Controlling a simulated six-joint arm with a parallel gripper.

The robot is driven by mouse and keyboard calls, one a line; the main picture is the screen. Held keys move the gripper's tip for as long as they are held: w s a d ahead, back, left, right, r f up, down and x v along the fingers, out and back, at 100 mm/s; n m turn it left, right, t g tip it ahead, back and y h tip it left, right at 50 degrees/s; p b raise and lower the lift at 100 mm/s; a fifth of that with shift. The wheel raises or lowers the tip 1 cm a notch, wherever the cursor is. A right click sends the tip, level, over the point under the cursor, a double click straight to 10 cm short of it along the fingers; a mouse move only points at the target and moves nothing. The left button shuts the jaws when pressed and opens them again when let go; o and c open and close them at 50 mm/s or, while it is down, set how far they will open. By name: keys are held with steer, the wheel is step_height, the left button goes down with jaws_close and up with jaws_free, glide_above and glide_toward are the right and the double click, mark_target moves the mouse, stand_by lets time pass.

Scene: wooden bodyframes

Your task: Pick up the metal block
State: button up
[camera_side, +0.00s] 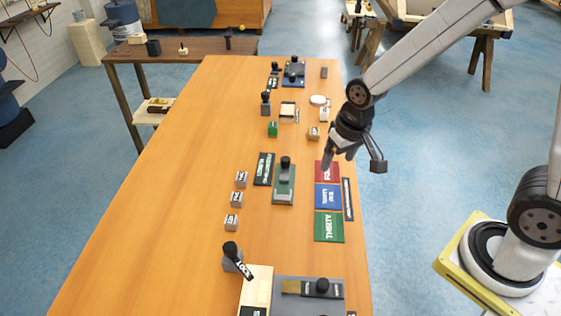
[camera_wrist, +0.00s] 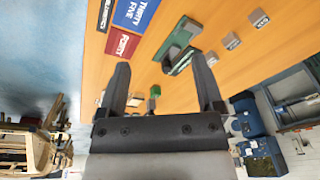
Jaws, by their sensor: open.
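My gripper (camera_side: 330,158) hangs above the red mat at the right side of the long wooden table, fingers pointing down. In the wrist view its two fingers (camera_wrist: 161,64) stand apart with nothing between them. Three small grey blocks with labels stand in a row left of centre: the far one (camera_side: 241,179), the middle one (camera_side: 236,199) and the near one (camera_side: 231,222). I cannot read the labels well enough to tell which block is metal. A green block (camera_side: 272,129) and a tan block (camera_side: 314,133) stand farther back.
Red (camera_side: 327,172), blue (camera_side: 328,197) and green (camera_side: 329,227) mats lie along the right edge. A green fixture with a black knob (camera_side: 285,183) stands between the mats and the grey blocks. More fixtures stand at both table ends. The table's left side (camera_side: 150,210) is clear.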

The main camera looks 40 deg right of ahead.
steer(key=w+a+f+m+g, duration=0.1)
steer(key=w+a+f+m, duration=0.3)
steer(key=w+a, duration=0.6)
steer(key=m+g, duration=0.2)
steer(key=m, duration=0.1)
glide_above(230, 219)
steer(key=d, duration=0.2)
steer(key=shift+y, duration=0.3)
step_height(230, 219, down, 6)
steer(key=shift+w+a+r, duration=0.1)
steer(key=shift+w+a, duration=0.05)
steer(key=shift+w+a+f, duration=0.1)
steer(key=shift+a+f, duration=0.2)
steer(key=shift+a, duration=0.15)
steer(key=shift+a+f, duration=0.1)
steer(key=shift+f, duration=1.2)
steer(key=shift+s+a+f, duration=0.15)
steer(key=shift+s+f, duration=0.05)
steer(key=shift+f, duration=1.1)
steer(key=shift+s+a+f, duration=0.1)
steer(key=shift+s+f, duration=0.05)
steer(key=shift+f, duration=1.15)
jaws_close()
